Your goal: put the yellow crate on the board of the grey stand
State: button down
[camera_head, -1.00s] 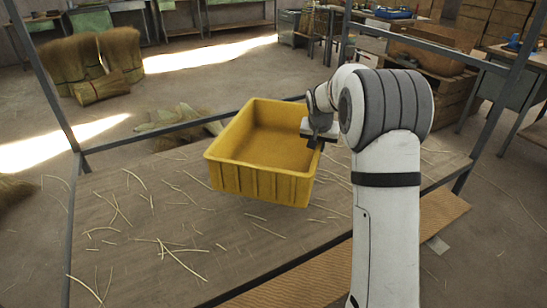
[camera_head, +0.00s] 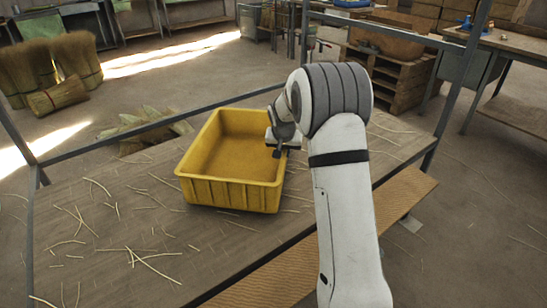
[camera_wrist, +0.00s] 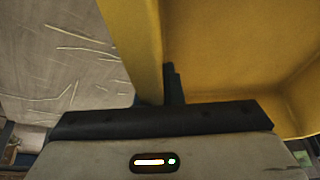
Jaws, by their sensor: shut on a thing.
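The yellow crate (camera_head: 232,194) is upright and looks empty inside. In the head view it is over the board (camera_head: 75,265) of the grey stand, near its middle; I cannot tell whether its base touches the board. My gripper (camera_head: 277,152) is at the crate's right wall, shut on it. In the wrist view my gripper (camera_wrist: 168,85) has one dark finger inside the crate (camera_wrist: 225,60), with the wall running up between the fingers; the other finger is mostly hidden. The stand's grey frame (camera_head: 150,127) runs along the board's back.
Loose straws lie scattered over the board. Grey uprights (camera_head: 455,80) stand at the corners. A lower brown shelf (camera_head: 300,272) shows below the front edge. Broom bundles (camera_head: 50,70) stand on the floor behind left. A workbench (camera_head: 510,60) is at the right.

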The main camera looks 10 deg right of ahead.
jog(key=shift+w+f, duration=0.1)
jog(key=shift+f, duration=0.4)
jog(key=shift+f+b, duration=0.45)
jog(key=shift+f, duration=0.15)
jog(key=c, duration=1.6)
grip_release()
jog(key=shift+f, duration=0.1)
jog(key=shift+o, duration=0.2)
